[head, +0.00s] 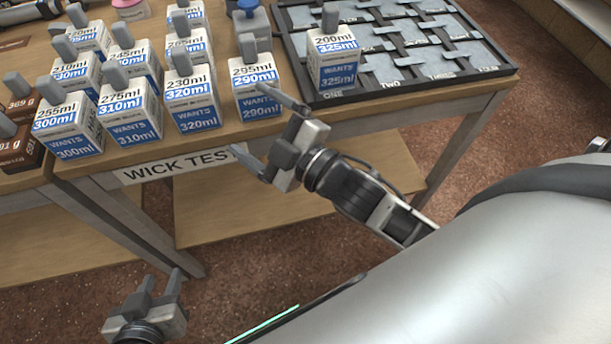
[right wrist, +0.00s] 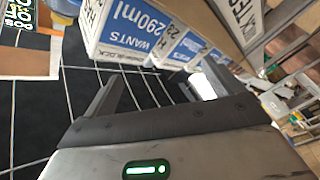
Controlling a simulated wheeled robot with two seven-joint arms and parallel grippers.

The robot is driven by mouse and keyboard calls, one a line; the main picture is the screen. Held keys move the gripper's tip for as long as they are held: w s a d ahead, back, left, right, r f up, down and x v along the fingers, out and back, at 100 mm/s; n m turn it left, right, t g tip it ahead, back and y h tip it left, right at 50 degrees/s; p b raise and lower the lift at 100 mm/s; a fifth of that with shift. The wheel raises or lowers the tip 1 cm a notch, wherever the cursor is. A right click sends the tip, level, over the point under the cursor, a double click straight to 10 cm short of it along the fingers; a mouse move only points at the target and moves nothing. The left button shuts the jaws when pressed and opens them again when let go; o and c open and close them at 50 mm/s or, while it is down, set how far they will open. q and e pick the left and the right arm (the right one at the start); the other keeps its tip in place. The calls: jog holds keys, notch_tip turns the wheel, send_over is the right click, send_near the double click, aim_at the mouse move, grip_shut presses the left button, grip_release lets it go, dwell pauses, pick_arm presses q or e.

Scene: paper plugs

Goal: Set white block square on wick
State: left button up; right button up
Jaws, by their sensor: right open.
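A white block with a blue label reading 200ml, 325ml and a grey peg (head: 334,65) stands upright on the front-left pad, marked ONE, of the dark wick rack (head: 430,75). Another white block, 295ml, 290ml (head: 256,90), stands at the table's front edge left of the rack; its side shows in the right wrist view (right wrist: 125,35). My right gripper (head: 245,120) is open and empty, fingers pointing at this block, its upper finger overlapping the block's front in the head view. My left gripper (head: 162,277) is open and empty, low before the table.
Several similar white pegged blocks (head: 130,105) stand in rows at the left of the table. Brown blocks (head: 18,150) stand at the far left. A grey block with a blue top (head: 252,25) stands behind. Other pads of the rack are bare. A WICK TEST sign (head: 180,164) hangs on the table front.

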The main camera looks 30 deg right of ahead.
jog(key=s+d+f+m+g+h, duration=0.1)
jog(key=s+f+m+g+h, duration=0.1)
jog(key=s+f+m, duration=0.3)
jog(key=s+d+f+m+g+h, duration=0.1)
jog(key=s+f+m+g+h, duration=0.1)
jog(key=s+f+m+g, duration=0.2)
notch_tip(320, 180, down, 7)
jog(key=s+m, duration=0.1)
jog(key=m, duration=0.2)
jog(key=shift+s+d, duration=0.35)
jog(key=shift+d, duration=0.05)
